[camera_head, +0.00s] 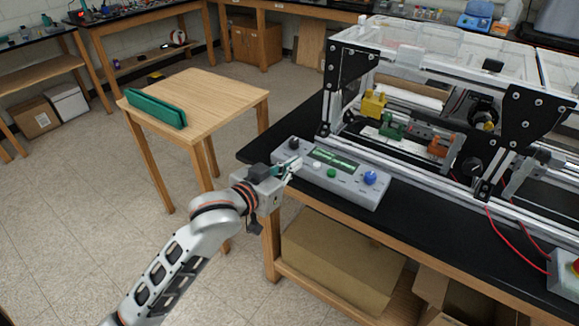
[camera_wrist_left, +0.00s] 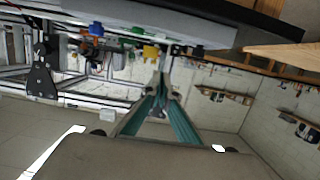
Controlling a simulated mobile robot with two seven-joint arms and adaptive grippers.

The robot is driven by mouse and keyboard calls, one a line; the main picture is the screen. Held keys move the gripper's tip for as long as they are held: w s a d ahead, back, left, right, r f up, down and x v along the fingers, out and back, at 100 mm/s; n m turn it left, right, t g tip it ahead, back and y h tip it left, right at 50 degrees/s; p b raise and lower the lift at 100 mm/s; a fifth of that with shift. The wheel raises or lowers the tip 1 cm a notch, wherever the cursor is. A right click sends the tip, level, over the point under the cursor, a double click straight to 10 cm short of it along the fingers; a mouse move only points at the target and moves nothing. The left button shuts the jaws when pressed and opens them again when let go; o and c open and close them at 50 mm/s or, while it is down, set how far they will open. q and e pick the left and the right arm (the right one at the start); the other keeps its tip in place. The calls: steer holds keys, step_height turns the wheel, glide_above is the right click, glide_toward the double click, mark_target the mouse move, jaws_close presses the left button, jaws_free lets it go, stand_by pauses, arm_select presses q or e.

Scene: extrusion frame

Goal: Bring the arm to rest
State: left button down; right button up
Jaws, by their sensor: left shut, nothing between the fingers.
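My left arm comes in from the lower left in the head view. Its gripper (camera_head: 291,166) is at the left end of a grey control box (camera_head: 340,180) on the black bench top. The gripper is shut and empty, close to the box; I cannot tell whether it touches it. In the left wrist view the fingers (camera_wrist_left: 163,88) meet at their tips, and the picture appears upside down. The grey box edge (camera_wrist_left: 150,22) shows beyond them. My right gripper is not in view.
The extrusion frame (camera_head: 510,105) stands on the bench behind the control box. A small wooden table (camera_head: 215,95) with a green holder (camera_head: 157,110) stands to the left. Red wires (camera_head: 505,232) run down to another box (camera_head: 565,278) at the right. Open floor lies at the left.

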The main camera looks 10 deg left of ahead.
arm_select(q)
steer(key=shift+s+a+r, duration=0.2)
steer(key=shift+s+a, duration=0.1)
steer(key=shift+s, duration=0.3)
steer(key=s+a+f+n+g+y, duration=0.1)
steer(key=s+a+f, duration=0.25)
steer(key=f, duration=0.45)
steer(key=s+a+f+y, duration=0.15)
steer(key=s+f, duration=0.25)
steer(key=f, duration=0.5)
steer(key=s+a+f+g+y, duration=0.1)
steer(key=s+a+f, duration=0.3)
steer(key=s+f, duration=0.4)
steer(key=s+a+f+g+y, duration=0.1)
steer(key=s+a+f, duration=0.3)
steer(key=s+f, duration=0.4)
steer(key=shift+s+a+f+g, duration=0.2)
steer(key=shift+s+g, duration=0.1)
steer(key=shift+s, duration=0.45)
stand_by(1.3)
